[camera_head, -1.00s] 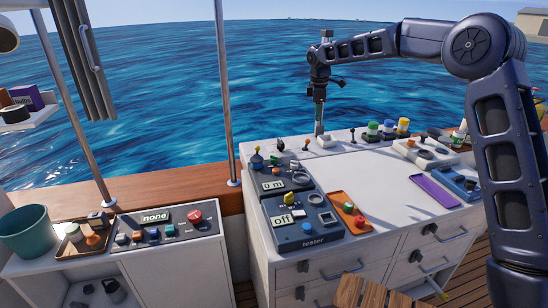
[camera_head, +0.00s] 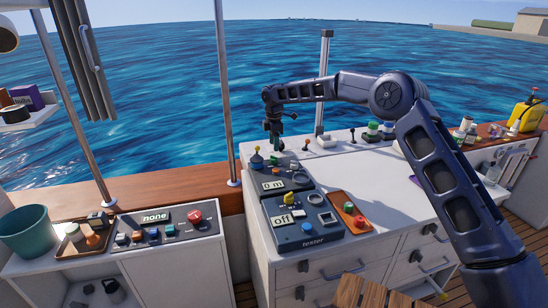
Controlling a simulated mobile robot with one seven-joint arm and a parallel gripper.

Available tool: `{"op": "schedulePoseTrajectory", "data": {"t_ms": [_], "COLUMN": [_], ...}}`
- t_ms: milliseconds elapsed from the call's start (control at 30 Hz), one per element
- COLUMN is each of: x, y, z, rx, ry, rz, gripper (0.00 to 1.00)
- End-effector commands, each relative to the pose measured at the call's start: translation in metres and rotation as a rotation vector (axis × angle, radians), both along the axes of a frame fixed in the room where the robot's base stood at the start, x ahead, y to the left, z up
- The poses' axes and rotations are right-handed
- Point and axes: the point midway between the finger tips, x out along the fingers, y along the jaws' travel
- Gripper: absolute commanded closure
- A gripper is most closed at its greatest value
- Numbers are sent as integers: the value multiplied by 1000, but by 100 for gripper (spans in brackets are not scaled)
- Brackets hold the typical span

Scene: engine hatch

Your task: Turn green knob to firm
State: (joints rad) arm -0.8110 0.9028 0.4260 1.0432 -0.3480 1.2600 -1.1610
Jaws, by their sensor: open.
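My gripper (camera_head: 277,147) is small in the head view. It points down and is open, with nothing seen between its fingers, over the back edge of the white counter (camera_head: 395,182), close to the small levers there. I cannot make out a green knob for certain, nor any "firm" marking. A green-topped round item (camera_head: 373,128) stands at the back of the counter, partly behind my arm. The grey tester panel (camera_head: 308,243) at the counter's front left has a display reading "off", a yellow knob (camera_head: 289,198) and a blue button (camera_head: 307,228).
A panel reading "0 m" (camera_head: 273,185) lies behind the tester. An orange tray (camera_head: 350,213) with small parts lies to its right. A left cabinet carries a panel reading "none" (camera_head: 155,217) and a red button (camera_head: 194,216). A metal post (camera_head: 225,90) rises between the cabinets.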

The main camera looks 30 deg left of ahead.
Motion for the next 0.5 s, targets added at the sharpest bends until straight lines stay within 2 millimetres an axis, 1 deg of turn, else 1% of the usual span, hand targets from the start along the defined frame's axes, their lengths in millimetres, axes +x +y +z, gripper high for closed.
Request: {"op": "schedulePoseTrajectory", "data": {"t_ms": [33, 100, 300, 400, 500], "x": [0, 0, 0, 0, 0], "y": [0, -1, 0, 0, 0], "z": [-11, -23, -53, -63, -69], "rx": [-1, -3, -1, -1, 1], "ry": [1, 1, 1, 1, 1], "rz": [0, 0, 0, 0, 0], "gripper": [47, 47, 47, 47, 47]}}
